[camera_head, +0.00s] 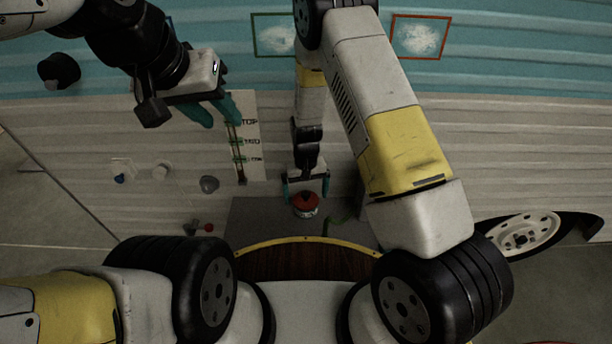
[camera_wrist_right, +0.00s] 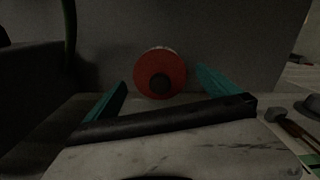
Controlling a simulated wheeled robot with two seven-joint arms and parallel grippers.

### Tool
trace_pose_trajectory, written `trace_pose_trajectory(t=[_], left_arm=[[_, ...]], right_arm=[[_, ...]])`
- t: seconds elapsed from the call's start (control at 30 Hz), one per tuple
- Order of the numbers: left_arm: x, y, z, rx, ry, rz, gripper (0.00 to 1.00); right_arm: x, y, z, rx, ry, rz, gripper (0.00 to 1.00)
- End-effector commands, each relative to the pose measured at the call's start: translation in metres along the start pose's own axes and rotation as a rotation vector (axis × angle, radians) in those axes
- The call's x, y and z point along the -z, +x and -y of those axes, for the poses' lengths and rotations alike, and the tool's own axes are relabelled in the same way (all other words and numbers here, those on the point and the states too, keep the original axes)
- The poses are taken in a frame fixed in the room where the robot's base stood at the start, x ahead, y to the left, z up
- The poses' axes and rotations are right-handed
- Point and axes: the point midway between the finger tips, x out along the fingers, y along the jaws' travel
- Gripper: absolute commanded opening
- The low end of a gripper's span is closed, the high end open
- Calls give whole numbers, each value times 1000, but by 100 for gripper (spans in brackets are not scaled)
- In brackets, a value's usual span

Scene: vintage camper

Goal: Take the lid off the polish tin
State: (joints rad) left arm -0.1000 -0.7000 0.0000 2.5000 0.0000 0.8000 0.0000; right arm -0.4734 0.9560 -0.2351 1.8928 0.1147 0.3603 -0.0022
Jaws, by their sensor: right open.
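The polish tin (camera_head: 305,211) stands on a grey surface in the middle of the head view. Its red lid (camera_head: 303,199) has a dark round knob and is on the tin. The lid also shows face-on in the right wrist view (camera_wrist_right: 146,64), with the knob (camera_wrist_right: 160,84) near its lower middle. My right gripper (camera_head: 306,192) is open, with its teal fingers spread to either side of the lid; I cannot tell whether they touch it. My left gripper (camera_head: 214,118) is raised at the upper left, away from the tin, with its teal fingers apart and nothing between them.
The grey surface (camera_head: 250,213) is mostly clear around the tin. A green cord (camera_head: 342,216) lies right of it. A wooden panel with a yellow edge (camera_head: 305,262) is nearer me. A marked strip (camera_head: 249,125) and small knobs are on the wall at left.

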Motion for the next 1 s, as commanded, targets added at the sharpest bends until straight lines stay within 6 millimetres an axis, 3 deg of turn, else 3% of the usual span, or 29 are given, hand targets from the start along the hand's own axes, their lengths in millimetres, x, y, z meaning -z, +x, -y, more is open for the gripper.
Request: trace_pose_trajectory(t=[0.1,0.43,0.77,1.0], left_arm=[[0,0,0,0,0,0,36],[0,0,0,0,0,0,36],[0,0,0,0,0,0,36],[0,0,0,0,0,0,36]], right_arm=[[0,0,0,0,0,0,100],[0,0,0,0,0,0,35],[0,-4,0,0,0,-1,35],[1,-27,0,0,-1,-3,35]])
